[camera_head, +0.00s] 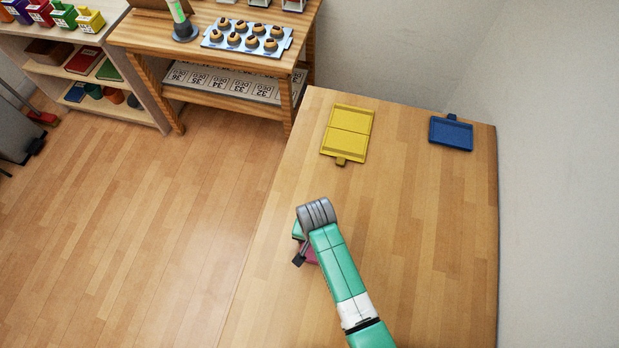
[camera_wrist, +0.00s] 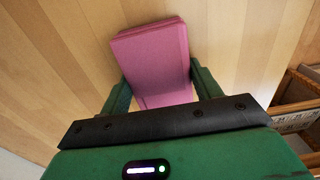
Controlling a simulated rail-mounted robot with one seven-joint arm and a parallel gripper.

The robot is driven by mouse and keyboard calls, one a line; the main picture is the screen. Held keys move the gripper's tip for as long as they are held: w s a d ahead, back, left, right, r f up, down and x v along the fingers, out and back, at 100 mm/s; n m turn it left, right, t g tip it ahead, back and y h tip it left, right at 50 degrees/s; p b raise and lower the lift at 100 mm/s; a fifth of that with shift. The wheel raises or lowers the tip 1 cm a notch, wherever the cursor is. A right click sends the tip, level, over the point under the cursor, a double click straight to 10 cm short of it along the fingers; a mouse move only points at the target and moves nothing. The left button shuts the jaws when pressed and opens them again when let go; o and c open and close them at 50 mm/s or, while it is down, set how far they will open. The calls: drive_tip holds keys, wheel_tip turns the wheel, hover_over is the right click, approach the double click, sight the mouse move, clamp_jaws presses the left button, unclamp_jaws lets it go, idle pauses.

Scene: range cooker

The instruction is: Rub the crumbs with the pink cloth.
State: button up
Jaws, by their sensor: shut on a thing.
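The pink cloth (camera_wrist: 152,58) is a folded, block-like pad between the two green fingers of my gripper (camera_wrist: 157,78) in the wrist view. My gripper is shut on it. In the head view only a small dark pink part of the cloth (camera_head: 309,253) shows beside my arm, over the wooden table's left side. My gripper is mostly hidden there under my wrist. I cannot tell whether the cloth touches the table top. No crumbs can be made out in either view; any under the cloth or arm are hidden.
A yellow tray (camera_head: 348,131) and a blue tray (camera_head: 451,133) lie toward the wooden table's (camera_head: 420,215) far edge. A wall borders its right side. The table's middle right is clear. A shelf table with a muffin tray (camera_head: 212,44) stands beyond.

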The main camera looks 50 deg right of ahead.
drive_tip(key=shift+s+d+r+p, duration=0.15)
drive_tip(key=shift+s+p, duration=0.15)
drive_tip(key=shift+s, duration=0.1)
drive_tip(key=shift+s+d+r+p, duration=0.1)
drive_tip(key=shift+s+p, duration=0.15)
drive_tip(key=shift+s, duration=0.15)
wheel_tip(320, 180, up, 2)
drive_tip(key=shift+r+p, duration=0.25)
drive_tip(key=shift+p, duration=0.55)
wheel_tip(320, 180, up, 5)
drive_tip(key=p, duration=0.5)
drive_tip(key=shift+r+p, duration=0.1)
drive_tip(key=shift+p, duration=0.2)
drive_tip(key=shift+w, duration=0.1)
drive_tip(key=w+a+r+n+p, duration=0.3)
drive_tip(key=w+a+r+n, duration=0.3)
drive_tip(key=a+r, duration=0.5)
drive_tip(key=w+a+r+n+p, duration=0.3)
drive_tip(key=w+a+r+n, duration=0.4)
drive_tip(key=a+r, duration=0.4)
drive_tip(key=shift+a+r+n, duration=0.4)
drive_tip(key=shift+a, duration=0.25)
drive_tip(key=shift+a+f, duration=0.1)
